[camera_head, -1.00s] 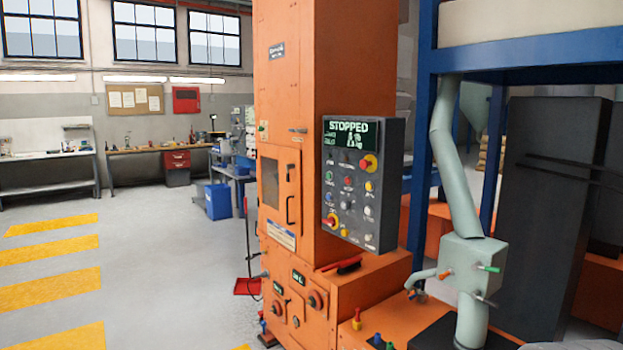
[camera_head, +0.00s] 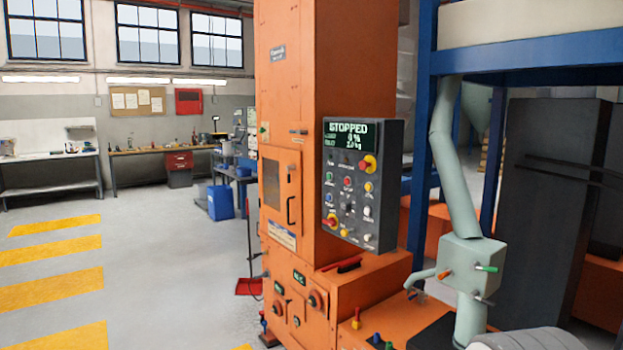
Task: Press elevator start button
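The orange bucket elevator (camera_head: 325,100) stands upright in the middle of the view. Its dark grey control panel (camera_head: 385,185) hangs on the right side of the housing. The panel's display (camera_head: 349,135) reads "STOPPED" in pale letters. Below it are several small buttons and knobs. A green button (camera_head: 329,178) sits at the panel's left, with a red one (camera_head: 347,181) beside it. The button labels are too small to read. My gripper is not in view.
A pale green pipe with a valve box (camera_head: 473,263) stands right of the elevator, under a blue frame (camera_head: 424,150). An orange ledge (camera_head: 370,270) juts out below the panel. A rounded grey part shows at the bottom right edge. Open floor (camera_head: 170,270) lies left.

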